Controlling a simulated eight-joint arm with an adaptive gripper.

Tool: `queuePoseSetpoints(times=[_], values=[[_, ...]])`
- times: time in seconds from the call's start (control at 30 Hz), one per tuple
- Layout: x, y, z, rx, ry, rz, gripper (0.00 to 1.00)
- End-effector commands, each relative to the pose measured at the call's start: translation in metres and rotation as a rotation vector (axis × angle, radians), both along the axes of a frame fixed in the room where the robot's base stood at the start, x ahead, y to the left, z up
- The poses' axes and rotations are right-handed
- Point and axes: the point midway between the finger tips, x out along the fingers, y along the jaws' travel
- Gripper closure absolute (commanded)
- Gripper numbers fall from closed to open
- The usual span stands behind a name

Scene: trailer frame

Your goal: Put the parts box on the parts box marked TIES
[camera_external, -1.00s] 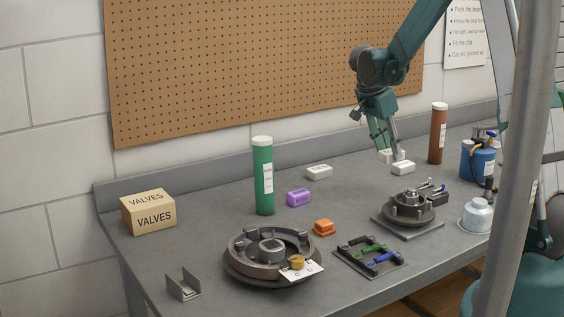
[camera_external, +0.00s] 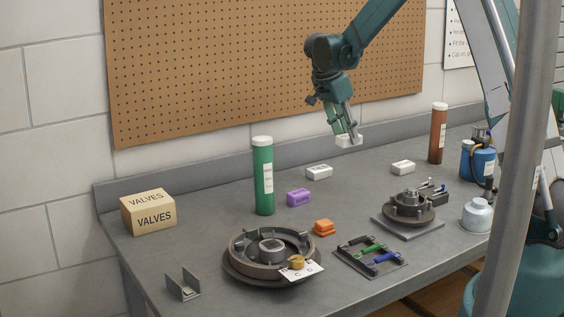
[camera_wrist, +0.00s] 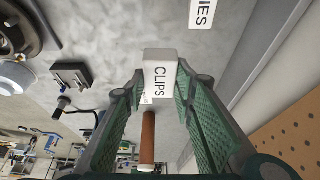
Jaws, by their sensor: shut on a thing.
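My gripper (camera_external: 345,131) is shut on a white parts box (camera_external: 349,141) and holds it above the back of the bench. In the wrist view the held box (camera_wrist: 159,72) reads CLIPS between my green fingers (camera_wrist: 158,88). The parts box marked TIES (camera_wrist: 203,12) is partly cut off at the top of the wrist view, with its last letters readable. In the external view it appears to be the white box (camera_external: 319,172) lying on the bench, lower and to the left of my gripper.
Another white box (camera_external: 403,167) lies to the right. A tall green tube (camera_external: 264,178) and a purple box (camera_external: 298,198) stand left of and in front of the TIES box. A brown tube (camera_external: 438,134) stands further right. The bench's back ledge (camera_external: 210,165) runs behind.

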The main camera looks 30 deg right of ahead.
Motion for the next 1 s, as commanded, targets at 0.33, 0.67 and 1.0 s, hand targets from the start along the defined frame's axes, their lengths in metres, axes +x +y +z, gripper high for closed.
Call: queuePoseSetpoints(times=[0.33, 0.67, 1.0], values=[[0.064, 0.048, 0.011, -0.001, 0.001, 0.018, 0.85], [0.074, 0.056, 0.011, -0.001, 0.0, 0.018, 0.85], [0.074, 0.056, 0.004, -0.001, 0.0, 0.019, 0.85]])
